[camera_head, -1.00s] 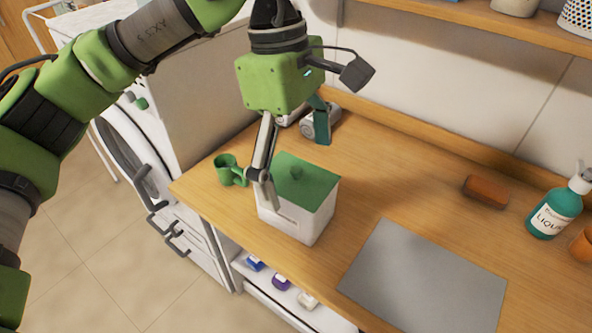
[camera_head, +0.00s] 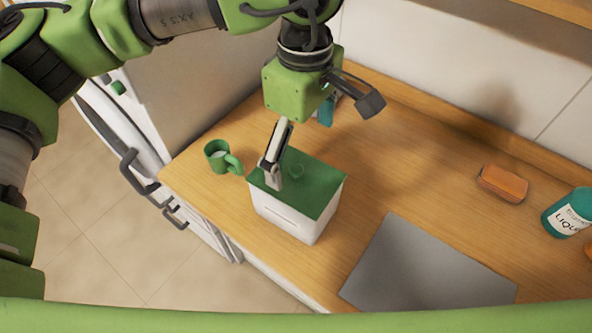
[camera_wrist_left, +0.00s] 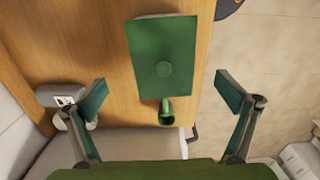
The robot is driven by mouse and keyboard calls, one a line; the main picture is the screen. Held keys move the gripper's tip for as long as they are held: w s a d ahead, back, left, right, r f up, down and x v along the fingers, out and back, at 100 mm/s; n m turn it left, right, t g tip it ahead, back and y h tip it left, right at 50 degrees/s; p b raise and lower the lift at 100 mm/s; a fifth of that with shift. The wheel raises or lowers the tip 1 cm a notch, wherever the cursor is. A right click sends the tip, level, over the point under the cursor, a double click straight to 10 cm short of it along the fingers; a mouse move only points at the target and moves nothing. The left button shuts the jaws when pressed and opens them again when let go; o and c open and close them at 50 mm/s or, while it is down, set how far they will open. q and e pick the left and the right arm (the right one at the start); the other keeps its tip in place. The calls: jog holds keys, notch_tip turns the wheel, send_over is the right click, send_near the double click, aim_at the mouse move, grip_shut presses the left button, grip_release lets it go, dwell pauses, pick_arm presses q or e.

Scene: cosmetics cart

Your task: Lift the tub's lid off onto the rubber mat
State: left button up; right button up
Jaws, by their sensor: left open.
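The tub (camera_head: 285,216) is a white box on the wooden counter. The grey rubber mat (camera_head: 415,275) lies flat and bare, right of the tub. My right gripper is not in view.
A green mug (camera_head: 217,156) stands close to the tub's left side. A brown block (camera_head: 503,184) and a teal bottle (camera_head: 568,213) stand on the right. The counter's front edge runs close to the tub. The wood between tub and block is clear.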

aim_at(296, 170)
pick_arm(q)
jog(key=shift+a+f+p, duration=0.15)
jog(key=shift+f+p, duration=0.25)
jog(key=shift+f, duration=0.1)
jog(key=shift+a+f+p, duration=0.15)
jog(key=shift+f+p, duration=0.25)
jog(key=shift+f, duration=0.1)
jog(key=f, duration=0.2)
jog(key=f+p, duration=0.1)
jog(key=shift+s+a+f, duration=0.1)
jog(key=shift+a+f, duration=0.05)
jog(key=shift+a, duration=0.15)
jog(key=shift+f, duration=0.2)
jog(key=shift+d, duration=0.1)
jog(key=c, duration=1.3)
jog(key=shift+s, duration=0.1)
jog(key=shift+c, duration=1)
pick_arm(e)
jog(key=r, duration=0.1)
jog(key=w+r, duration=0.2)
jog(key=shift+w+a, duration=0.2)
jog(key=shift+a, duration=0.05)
pick_arm(q)
jog(key=shift+c, duration=0.3)
jog(key=shift+f, duration=0.1)
jog(key=shift+c, duration=0.2)
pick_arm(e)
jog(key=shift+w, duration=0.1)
